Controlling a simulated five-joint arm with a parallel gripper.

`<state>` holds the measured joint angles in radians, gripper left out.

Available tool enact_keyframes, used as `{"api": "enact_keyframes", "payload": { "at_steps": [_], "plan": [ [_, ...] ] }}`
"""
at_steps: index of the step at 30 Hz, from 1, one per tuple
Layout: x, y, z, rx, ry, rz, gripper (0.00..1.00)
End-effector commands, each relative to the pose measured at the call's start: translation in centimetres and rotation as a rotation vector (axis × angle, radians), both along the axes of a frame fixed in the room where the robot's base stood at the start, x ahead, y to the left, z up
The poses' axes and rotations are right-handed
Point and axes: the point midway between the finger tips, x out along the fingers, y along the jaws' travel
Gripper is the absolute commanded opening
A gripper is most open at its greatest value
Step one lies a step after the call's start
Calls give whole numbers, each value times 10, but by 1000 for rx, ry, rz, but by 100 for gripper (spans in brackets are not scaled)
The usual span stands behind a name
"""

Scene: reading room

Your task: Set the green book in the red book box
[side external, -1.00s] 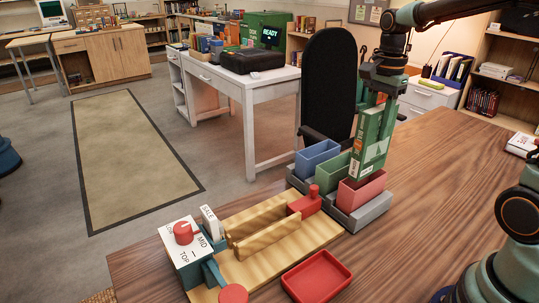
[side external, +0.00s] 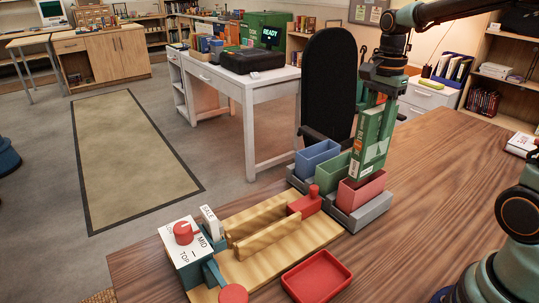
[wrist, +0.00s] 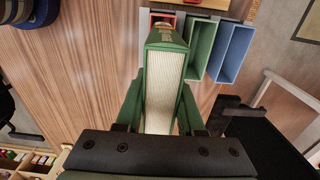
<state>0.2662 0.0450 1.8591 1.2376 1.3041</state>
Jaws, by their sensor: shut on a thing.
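The green book (side external: 371,140) is upright and slightly tilted, with my gripper (side external: 378,97) shut on its upper part. In the wrist view the pale page edges of the book (wrist: 165,85) face the camera between the two fingers of my gripper (wrist: 160,108). The red book box (side external: 361,192) stands in the grey tray at its near right end. The book's lower end is at the box's opening; I cannot tell whether it is inside the rim. In the wrist view the book hides most of the red box (wrist: 154,18).
A green box (side external: 333,176) and a blue box (side external: 317,158) stand beside the red one in the grey tray (side external: 368,214). A wooden fixture with a dial box (side external: 188,256) and a red shallow tray (side external: 317,276) are nearer.

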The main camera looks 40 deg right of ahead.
Motion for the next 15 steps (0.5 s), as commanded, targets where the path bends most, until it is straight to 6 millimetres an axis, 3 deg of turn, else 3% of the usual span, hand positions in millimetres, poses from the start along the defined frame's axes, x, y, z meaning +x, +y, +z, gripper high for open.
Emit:
{"api": "enact_keyframes", "payload": {
  "at_steps": [5, 13, 15],
  "plan": [
    [1, 0, 9, -1, -4, 0, 0],
    [1, 0, 51, -2, -6, 0, 0],
    [0, 0, 40, 1, 2, 0, 0]
  ]
}}
